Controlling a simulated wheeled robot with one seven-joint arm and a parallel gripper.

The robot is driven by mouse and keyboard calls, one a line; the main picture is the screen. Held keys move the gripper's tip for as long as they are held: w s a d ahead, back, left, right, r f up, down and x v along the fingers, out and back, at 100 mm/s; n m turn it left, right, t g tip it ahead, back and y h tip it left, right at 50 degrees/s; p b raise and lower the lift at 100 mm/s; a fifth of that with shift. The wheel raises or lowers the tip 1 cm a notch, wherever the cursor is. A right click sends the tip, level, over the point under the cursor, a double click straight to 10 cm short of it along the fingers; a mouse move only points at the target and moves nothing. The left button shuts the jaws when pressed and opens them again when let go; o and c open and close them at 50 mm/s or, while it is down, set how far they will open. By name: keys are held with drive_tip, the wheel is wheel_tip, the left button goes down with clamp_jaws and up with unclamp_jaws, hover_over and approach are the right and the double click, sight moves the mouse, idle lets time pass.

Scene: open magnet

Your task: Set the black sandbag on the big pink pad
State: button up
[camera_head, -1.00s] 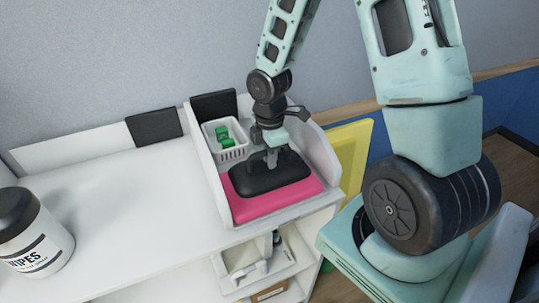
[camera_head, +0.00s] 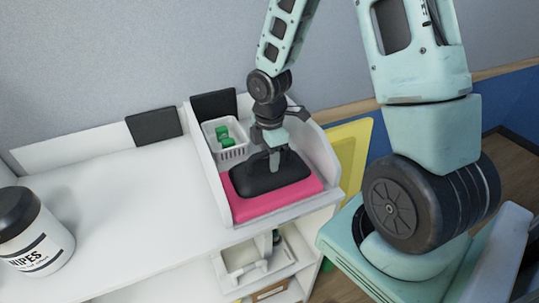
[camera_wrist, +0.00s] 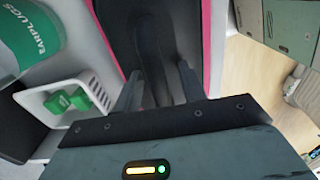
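The black sandbag (camera_head: 262,179) lies flat on the big pink pad (camera_head: 262,207), in a white tray-like bay at the end of the counter. In the wrist view the sandbag (camera_wrist: 154,35) runs up the middle, with the pad's pink edge (camera_wrist: 207,40) showing beside it. My gripper (camera_head: 274,166) points down at the middle of the bag. In the wrist view its two fingers (camera_wrist: 160,75) stand apart on either side of the bag's raised dark middle strip. The fingertips' contact with the bag is hard to see.
A white basket (camera_head: 233,150) with green items stands behind the pad. A raised white wall (camera_head: 322,155) curves round the right side. A wipes tub (camera_head: 35,235) stands at the far left. The counter's middle (camera_head: 130,200) is clear.

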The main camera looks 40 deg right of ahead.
wheel_tip(320, 180, up, 18)
drive_tip(key=shift+f, duration=0.25)
idle(0.3)
idle(0.3)
drive_tip(key=s+a+f+m+b, duration=0.3)
drive_tip(key=s+a+f+b, duration=0.2)
drive_tip(key=s+a+f, duration=0.2)
drive_tip(key=s+a+f+m+b, duration=0.4)
drive_tip(key=s+a+f, duration=0.3)
drive_tip(key=a, duration=0.8)
drive_tip(key=s+b, duration=0.1)
drive_tip(key=s, duration=0.2)
drive_tip(key=shift+s+a+y+b, duration=0.3)
drive_tip(key=shift+s, duration=0.05)
